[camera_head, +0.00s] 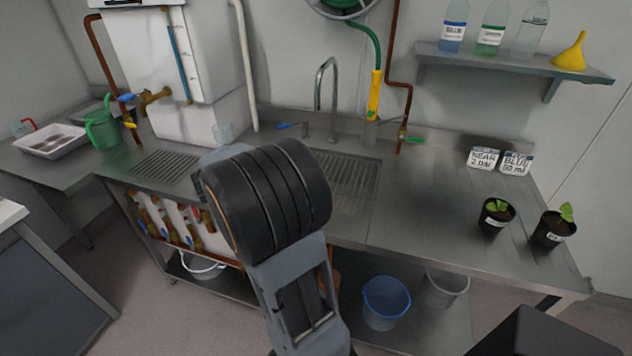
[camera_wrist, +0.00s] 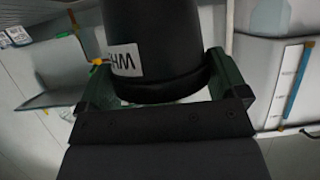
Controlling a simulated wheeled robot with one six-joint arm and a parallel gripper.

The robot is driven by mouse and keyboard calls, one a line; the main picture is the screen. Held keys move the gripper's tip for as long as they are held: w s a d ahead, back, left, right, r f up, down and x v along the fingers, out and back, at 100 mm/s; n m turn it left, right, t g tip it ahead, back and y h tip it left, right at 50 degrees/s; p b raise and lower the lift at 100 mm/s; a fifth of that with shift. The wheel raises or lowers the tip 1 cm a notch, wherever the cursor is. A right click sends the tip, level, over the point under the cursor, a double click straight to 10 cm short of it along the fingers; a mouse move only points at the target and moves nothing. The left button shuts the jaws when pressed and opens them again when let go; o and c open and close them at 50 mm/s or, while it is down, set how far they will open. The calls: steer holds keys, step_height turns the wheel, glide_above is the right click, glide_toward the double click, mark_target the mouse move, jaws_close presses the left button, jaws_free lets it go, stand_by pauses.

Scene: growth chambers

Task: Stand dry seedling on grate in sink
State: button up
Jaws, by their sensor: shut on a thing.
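My gripper (camera_wrist: 158,75) is shut on a black pot (camera_wrist: 155,25) with a white label whose visible letters read "WH". The pot fills the top middle of the wrist view, and any plant in it is out of sight. In the head view my arm hides the gripper and pot. The ribbed grate (camera_head: 358,178) in the steel counter lies below the tall tap (camera_head: 330,85), partly hidden behind my arm. I cannot tell how far the pot is from it.
Two potted seedlings (camera_head: 495,215) (camera_head: 554,229) stand at the counter's right, near two label cards (camera_head: 484,158) (camera_head: 516,164). Another grate (camera_head: 165,165) lies left, below the white tank (camera_head: 165,70). A shelf (camera_head: 510,66) holds bottles and a yellow funnel. The counter's (camera_head: 425,195) middle right is clear.

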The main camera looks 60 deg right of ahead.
steer(key=s+d+r+m+g+y+b, duration=0.1)
steer(key=s+d+m+g, duration=0.5)
steer(key=s, duration=0.4)
steer(key=s+d+m+g+b, duration=0.2)
steer(key=s+d+m+g, duration=0.25)
steer(key=s+d, duration=0.5)
steer(key=shift+g+y, duration=0.3)
steer(key=shift+g, duration=0.15)
steer(key=shift+w+d+f+p, duration=0.1)
steer(key=shift+w+d+f, duration=1.15)
steer(key=shift+w+f, duration=0.65)
steer(key=shift+w+d+f+p, duration=0.15)
steer(key=shift+w+d+f, duration=1.2)
steer(key=shift+f, duration=1)
steer(key=shift+w+d+f+p, duration=0.1)
steer(key=shift+w+d+f, duration=1.05)
steer(key=shift+w+f, duration=0.8)
steer(key=shift+s+f, duration=0.15)
steer(key=shift+f, duration=0.1)
steer(key=o, duration=0.7)
